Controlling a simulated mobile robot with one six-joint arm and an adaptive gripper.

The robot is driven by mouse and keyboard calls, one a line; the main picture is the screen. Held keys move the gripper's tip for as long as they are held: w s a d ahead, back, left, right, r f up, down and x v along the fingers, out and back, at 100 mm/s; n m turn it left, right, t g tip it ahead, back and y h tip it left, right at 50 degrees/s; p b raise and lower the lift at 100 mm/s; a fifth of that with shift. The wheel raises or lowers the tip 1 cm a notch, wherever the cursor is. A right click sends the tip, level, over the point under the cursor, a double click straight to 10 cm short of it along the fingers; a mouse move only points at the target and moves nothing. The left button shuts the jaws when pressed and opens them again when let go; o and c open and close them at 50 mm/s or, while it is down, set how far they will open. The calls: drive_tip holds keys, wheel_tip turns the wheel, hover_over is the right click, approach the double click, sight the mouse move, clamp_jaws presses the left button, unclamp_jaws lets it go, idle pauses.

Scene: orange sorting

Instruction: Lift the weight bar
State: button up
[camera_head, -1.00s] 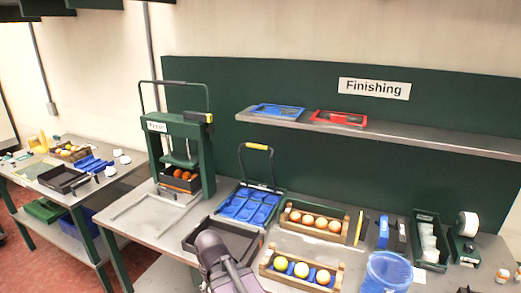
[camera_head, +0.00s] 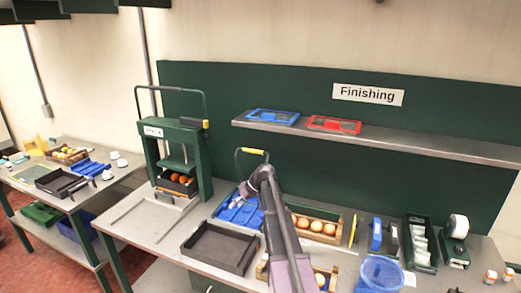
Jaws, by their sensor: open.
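A green press (camera_head: 202,150) stands at the back of the bench, with a dark looped bar (camera_head: 172,88) over its top and a yellow grip (camera_head: 206,124) at the bar's right end. A blue compartment tray (camera_head: 228,213) to its right has a dark upright handle with a yellow grip (camera_head: 252,151). I cannot tell for certain which bar is the weight bar. My gripper (camera_head: 235,203) is open over the blue tray, below that tray's handle. My arm hides part of the tray and handle. Contact cannot be told.
A black tray with oranges (camera_head: 177,190) sits in the press. An empty black tray (camera_head: 202,260) lies in front. A wooden crate of oranges (camera_head: 331,240), a blue tub (camera_head: 362,283) and a tape dispenser (camera_head: 457,253) stand to the right. A shelf (camera_head: 420,141) runs above.

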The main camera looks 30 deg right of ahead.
drive_tip(key=w+d+r+t+p, duration=0.1)
drive_tip(key=w+d+r+t, duration=0.1)
drive_tip(key=d, duration=0.9)
drive_tip(key=w+d+r+n+t+y+p, duration=0.1)
drive_tip(key=w+d+r, duration=0.3)
drive_tip(key=d, duration=0.8)
drive_tip(key=w+d+r+n+t+y+p, duration=0.1)
drive_tip(key=w+d+r+t, duration=0.2)
drive_tip(key=d, duration=0.9)
wheel_tip(320, 180, up, 2)
drive_tip(key=shift+r, duration=0.25)
drive_tip(key=shift+w, duration=0.15)
drive_tip(key=w+a, duration=0.3)
drive_tip(key=w+a+f, duration=0.1)
drive_tip(key=w+a, duration=0.3)
drive_tip(key=w+a+b, duration=0.1)
drive_tip(key=w+a, duration=0.2)
drive_tip(key=w, duration=0.1)
drive_tip(key=shift+a+f, duration=0.15)
drive_tip(key=shift+f, duration=0.15)
drive_tip(key=shift+w+a+f, duration=0.15)
drive_tip(key=shift+w+a, duration=0.3)
drive_tip(key=shift+a, duration=0.05)
drive_tip(key=shift+c, duration=0.3)
